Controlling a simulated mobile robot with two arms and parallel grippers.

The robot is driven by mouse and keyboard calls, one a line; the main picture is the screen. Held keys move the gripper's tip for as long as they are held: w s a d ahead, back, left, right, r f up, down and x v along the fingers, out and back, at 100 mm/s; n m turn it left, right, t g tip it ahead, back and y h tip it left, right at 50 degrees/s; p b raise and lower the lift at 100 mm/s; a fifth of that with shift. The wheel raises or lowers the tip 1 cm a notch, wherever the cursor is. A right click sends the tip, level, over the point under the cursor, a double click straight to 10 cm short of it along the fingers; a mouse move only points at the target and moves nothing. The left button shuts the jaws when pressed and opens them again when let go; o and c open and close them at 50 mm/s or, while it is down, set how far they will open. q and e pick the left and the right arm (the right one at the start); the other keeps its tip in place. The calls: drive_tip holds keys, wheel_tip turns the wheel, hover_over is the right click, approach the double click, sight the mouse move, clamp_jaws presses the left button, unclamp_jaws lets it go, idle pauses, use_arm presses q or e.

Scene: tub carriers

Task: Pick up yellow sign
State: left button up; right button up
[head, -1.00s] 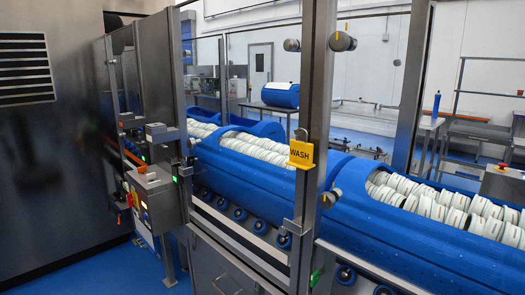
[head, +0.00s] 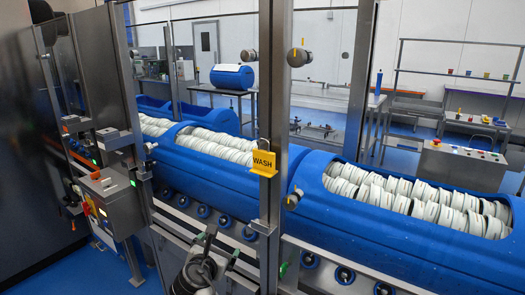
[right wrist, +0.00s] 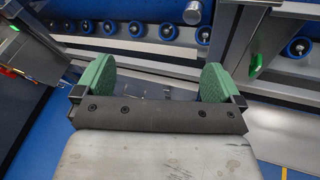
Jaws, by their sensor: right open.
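The yellow sign (head: 264,162), marked WASH, hangs by a hook on the steel post between the glass panels. It is upright and faces me. My right gripper (head: 206,241) shows at the bottom of the head view, below and to the left of the sign, well apart from it. In the right wrist view the green finger pads of my right gripper (right wrist: 156,84) are wide apart with nothing between them. The sign does not show in that view. My left gripper is not in view.
Steel post (head: 272,110) and framed glass stand before blue tubs (head: 345,215) filled with white rolls. Blue rollers (head: 345,275) run below. A control box (head: 108,190) juts out at left. Blue floor (head: 110,280) is free at lower left.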

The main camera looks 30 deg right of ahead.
wheel_tip(320, 180, up, 17)
drive_tip(key=s+d+g+h+p, duration=0.1)
drive_tip(key=s+d+h+p, duration=0.1)
drive_tip(key=h, duration=0.2)
drive_tip(key=m+g+h, duration=0.1)
drive_tip(key=g+h, duration=0.1)
drive_tip(key=g, duration=0.1)
approach(262, 152)
drive_tip(key=p+x, duration=0.1)
drive_tip(key=x, duration=0.1)
drive_tip(key=p+x, duration=0.1)
drive_tip(key=x, duration=0.2)
drive_tip(key=shift+s+d+f, duration=0.1)
drive_tip(key=shift+d+f, duration=0.15)
drive_tip(key=p+x, duration=0.2)
drive_tip(key=x, duration=0.3)
drive_tip(key=shift+r+p, duration=0.15)
drive_tip(key=shift+p, duration=0.15)
drive_tip(key=shift+d+t, duration=0.15)
drive_tip(key=shift+t, duration=0.15)
drive_tip(key=c, duration=0.4)
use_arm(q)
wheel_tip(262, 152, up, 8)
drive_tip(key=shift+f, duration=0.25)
use_arm(e)
drive_tip(key=c, duration=0.6)
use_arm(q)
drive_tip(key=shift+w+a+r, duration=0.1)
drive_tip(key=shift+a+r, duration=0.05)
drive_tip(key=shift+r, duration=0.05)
